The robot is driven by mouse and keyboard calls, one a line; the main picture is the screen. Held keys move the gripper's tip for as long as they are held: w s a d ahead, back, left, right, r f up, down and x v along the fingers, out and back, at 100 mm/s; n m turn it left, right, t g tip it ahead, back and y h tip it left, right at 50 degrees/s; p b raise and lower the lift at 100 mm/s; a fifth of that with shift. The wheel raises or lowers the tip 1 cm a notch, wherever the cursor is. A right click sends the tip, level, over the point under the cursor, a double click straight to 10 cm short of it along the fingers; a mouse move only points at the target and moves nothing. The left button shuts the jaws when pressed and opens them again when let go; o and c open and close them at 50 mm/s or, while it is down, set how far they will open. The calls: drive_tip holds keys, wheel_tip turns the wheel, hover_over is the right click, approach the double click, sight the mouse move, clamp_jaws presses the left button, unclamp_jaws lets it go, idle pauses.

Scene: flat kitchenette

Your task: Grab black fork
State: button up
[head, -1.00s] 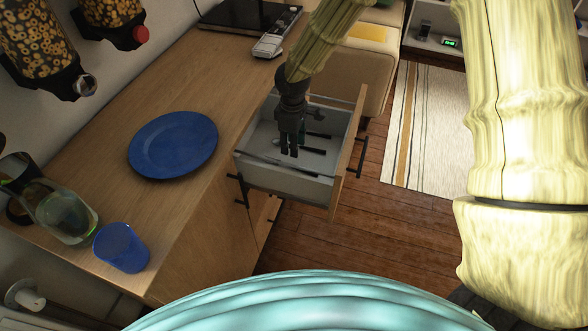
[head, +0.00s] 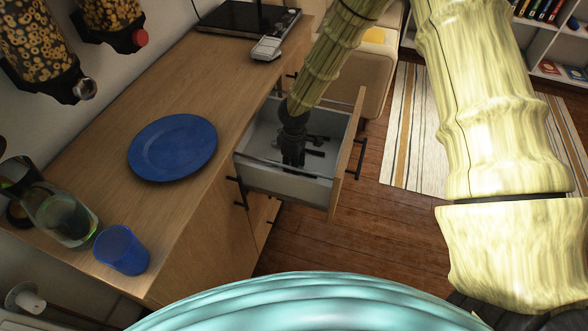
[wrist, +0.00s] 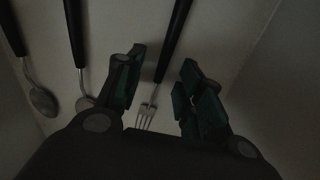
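The black fork (wrist: 168,51) lies in the open drawer (head: 262,176). In the wrist view its black handle runs up and to the right, and its metal tines point down between my fingers. My gripper (wrist: 157,90) is open, with a finger on each side of the fork and apart from its handle. In the head view my gripper (head: 293,163) reaches down inside the drawer and hides part of the cutlery. I cannot tell whether the fingertips touch the drawer floor.
Two black-handled spoons lie left of the fork in the wrist view, one spoon (wrist: 42,99) at the far left. The drawer's side walls are close to my gripper. A blue plate (head: 172,147) and blue cup (head: 121,250) stand on the counter (head: 215,85).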

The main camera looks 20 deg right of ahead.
drive_tip(key=shift+f, duration=0.25)
drive_tip(key=shift+c, duration=0.5)
clamp_jaws()
drive_tip(key=shift+r, duration=0.15)
